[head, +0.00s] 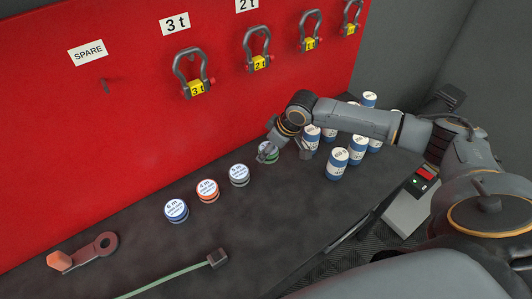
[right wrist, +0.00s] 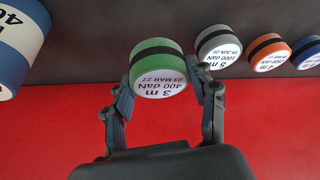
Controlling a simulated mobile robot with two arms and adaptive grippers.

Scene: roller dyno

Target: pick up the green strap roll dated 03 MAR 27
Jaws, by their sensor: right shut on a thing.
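The green strap roll (right wrist: 158,56) has a black band and a white label reading 3 m, 400 daN, 03 MAR 27. My right gripper (right wrist: 165,84) is shut on it, one finger on each side. In the head view the green roll (head: 267,147) is partly hidden by my right gripper (head: 283,151), at the right end of the row of rolls. I cannot tell whether it still touches the dark bench. My left gripper is not in view.
A grey roll (head: 239,175), an orange roll (head: 207,191) and a blue roll (head: 176,210) continue the row leftward. Several blue-and-white cylinders (head: 337,164) stand close on the right. A red board (head: 130,120) with hanging shackles rises behind. The front bench holds a green strap (head: 175,281).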

